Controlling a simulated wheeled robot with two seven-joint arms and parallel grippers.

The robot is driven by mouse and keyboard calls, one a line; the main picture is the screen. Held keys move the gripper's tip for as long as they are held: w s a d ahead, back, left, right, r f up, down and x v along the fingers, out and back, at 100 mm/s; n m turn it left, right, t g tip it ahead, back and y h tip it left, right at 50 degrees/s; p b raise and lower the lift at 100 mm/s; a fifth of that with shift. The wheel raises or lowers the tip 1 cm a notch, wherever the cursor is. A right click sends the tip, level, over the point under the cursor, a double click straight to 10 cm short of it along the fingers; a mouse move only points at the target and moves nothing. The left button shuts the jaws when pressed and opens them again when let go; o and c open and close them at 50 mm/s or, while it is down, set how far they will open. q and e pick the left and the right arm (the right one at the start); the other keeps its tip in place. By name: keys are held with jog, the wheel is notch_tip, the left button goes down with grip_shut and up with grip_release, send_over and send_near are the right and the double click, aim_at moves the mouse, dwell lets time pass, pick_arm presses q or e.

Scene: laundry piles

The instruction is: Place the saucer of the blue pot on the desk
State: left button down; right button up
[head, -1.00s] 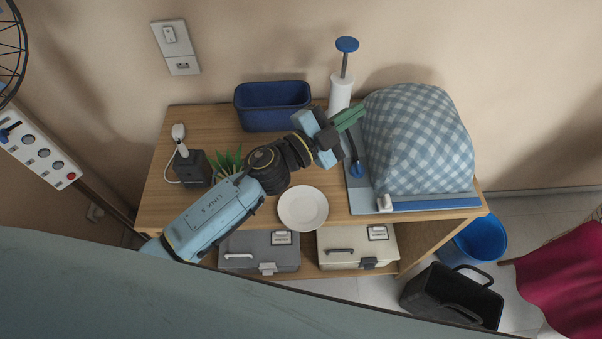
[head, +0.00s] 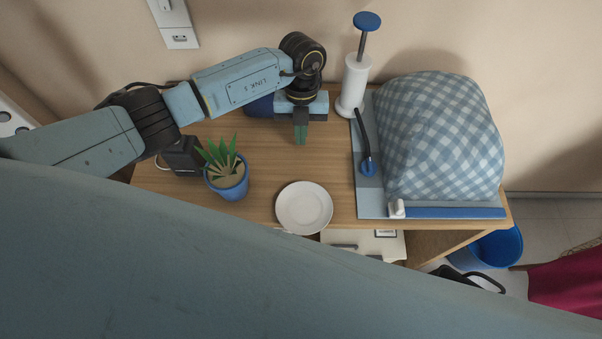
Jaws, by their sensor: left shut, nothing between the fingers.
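The white saucer (head: 304,208) lies flat near the front edge of the wooden desk (head: 265,165). The blue pot (head: 229,184) with a spiky green plant stands on the desk to the left of the saucer, apart from it. My left gripper (head: 300,140) points down over the back middle of the desk, behind the saucer and apart from it. Its green-tipped fingers are together with nothing between them. My right gripper is not in view.
A checkered cloth bundle (head: 440,135) sits on a grey-blue board at the right. A dark blue bin (head: 262,106) is partly hidden behind my left arm. A black box (head: 182,158) stands at the left.

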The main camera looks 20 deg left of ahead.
aim_at(300, 188)
pick_arm(q)
jog(key=s+d+p, duration=0.1)
jog(key=s, duration=0.2)
jog(key=s+d, duration=0.1)
jog(key=s, duration=0.3)
jog(key=s+d+p, duration=0.1)
jog(key=s, duration=0.2)
jog(key=shift+s+p, duration=0.25)
jog(key=shift+p, duration=0.1)
jog(key=shift+s+f, duration=0.15)
jog(key=shift+f, duration=0.65)
